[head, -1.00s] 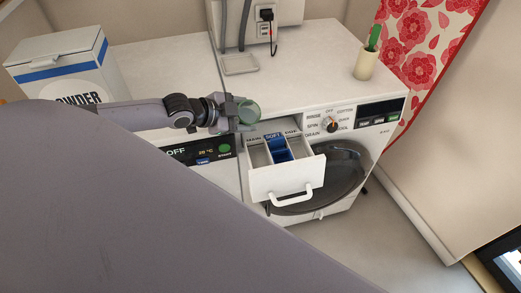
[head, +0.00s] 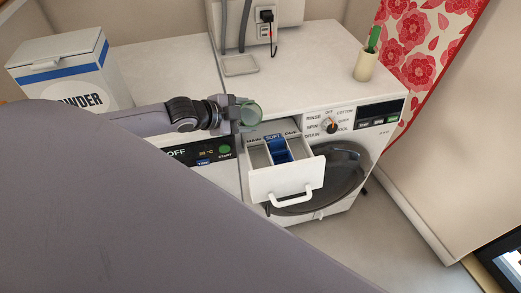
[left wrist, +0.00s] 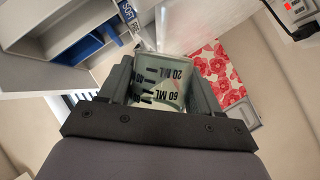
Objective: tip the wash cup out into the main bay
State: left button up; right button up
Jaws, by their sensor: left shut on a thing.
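The wash cup (head: 251,112) is a clear greenish measuring cup. My left gripper (head: 238,115) is shut on it, above the back left of the open drawer (head: 282,183). In the left wrist view, the cup (left wrist: 162,84) sits between the two fingers (left wrist: 160,88), its "20 ML" and "60 ML" marks upside down in the picture. The main bay (head: 258,157) is the left compartment of the drawer, beside the blue SOFT insert (head: 277,150). I cannot tell what the cup contains. My right gripper is not in view.
A powder box (head: 65,75) stands on the left counter. A cream holder with a green-handled brush (head: 366,62) stands at the back right. The counter behind the drawer is mostly clear.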

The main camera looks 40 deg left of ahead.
pick_arm(q)
jog(key=shift+f+m+t+y, duration=0.35)
jog(key=shift+m+y, duration=0.15)
jog(key=shift+y, duration=0.1)
dwell(1.1)
jog(key=shift+d+r+m+y, duration=0.15)
jog(key=shift+r+m+y, duration=0.15)
jog(key=shift+m+y, duration=0.15)
dwell(1.4)
jog(key=shift+f+m+t+y, duration=0.35)
jog(key=shift+f+m+y, duration=0.1)
jog(key=shift+m, duration=0.1)
dwell(1.3)
jog(key=shift+s+d+f+m+t+y, duration=0.3)
jog(key=shift+d+f+m+y, duration=0.1)
jog(key=shift+d+f+m, duration=0.15)
dwell(1.1)
jog(key=shift+d+f+b, duration=0.1)
jog(key=shift+f+b, duration=0.2)
jog(key=shift+b, duration=0.1)
jog(key=shift+f+m+y+b, duration=0.25)
jog(key=shift+f+y+b, duration=0.05)
jog(key=shift+f+b, duration=0.4)
